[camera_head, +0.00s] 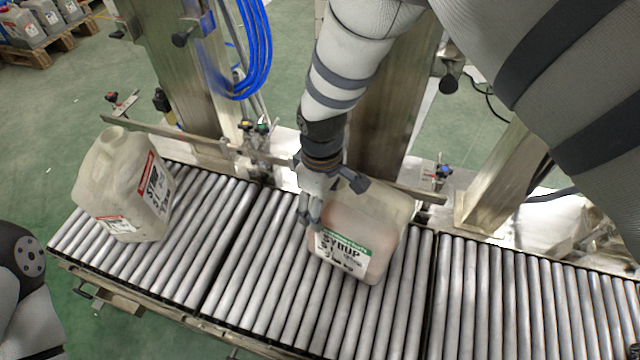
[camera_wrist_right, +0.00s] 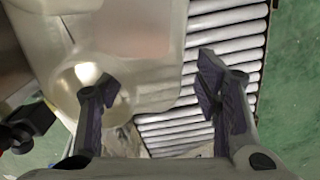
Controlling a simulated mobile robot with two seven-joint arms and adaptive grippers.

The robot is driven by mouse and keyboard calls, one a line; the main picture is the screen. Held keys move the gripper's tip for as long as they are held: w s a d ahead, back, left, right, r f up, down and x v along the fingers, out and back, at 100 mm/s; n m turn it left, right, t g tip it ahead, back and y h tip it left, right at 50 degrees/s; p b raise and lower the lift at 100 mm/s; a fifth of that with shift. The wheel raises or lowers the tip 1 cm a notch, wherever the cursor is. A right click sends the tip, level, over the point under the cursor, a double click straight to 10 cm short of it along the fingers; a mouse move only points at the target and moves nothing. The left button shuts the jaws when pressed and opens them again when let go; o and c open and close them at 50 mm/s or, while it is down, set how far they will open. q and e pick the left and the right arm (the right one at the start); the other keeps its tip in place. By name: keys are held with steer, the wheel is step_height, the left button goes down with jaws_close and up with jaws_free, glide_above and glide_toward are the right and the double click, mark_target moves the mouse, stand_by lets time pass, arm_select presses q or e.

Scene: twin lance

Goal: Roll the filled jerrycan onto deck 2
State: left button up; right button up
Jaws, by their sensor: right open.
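A translucent jerrycan with pinkish contents and a SYRUP label (camera_head: 345,255) stands on the middle roller section (camera_head: 262,275). It also fills the upper left of the right wrist view (camera_wrist_right: 140,50). My right gripper (camera_head: 312,212) is over its left side in the head view and hides part of it. In the wrist view the right gripper (camera_wrist_right: 165,92) is open, its left finger in front of a round, bright part of the can. I cannot tell whether it touches. A paler SYRUP jerrycan (camera_head: 125,190) stands on the left roller section (camera_head: 195,215). My left gripper is out of view.
A third roller section (camera_head: 520,290) on the right is empty where it shows. A metal rail (camera_head: 190,137) and steel posts (camera_head: 170,80) stand behind the rollers. Blue hoses (camera_head: 258,50) hang there. More cans (camera_head: 25,30) stand on pallets at the far left.

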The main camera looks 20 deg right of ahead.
steer(key=shift+f, duration=0.8)
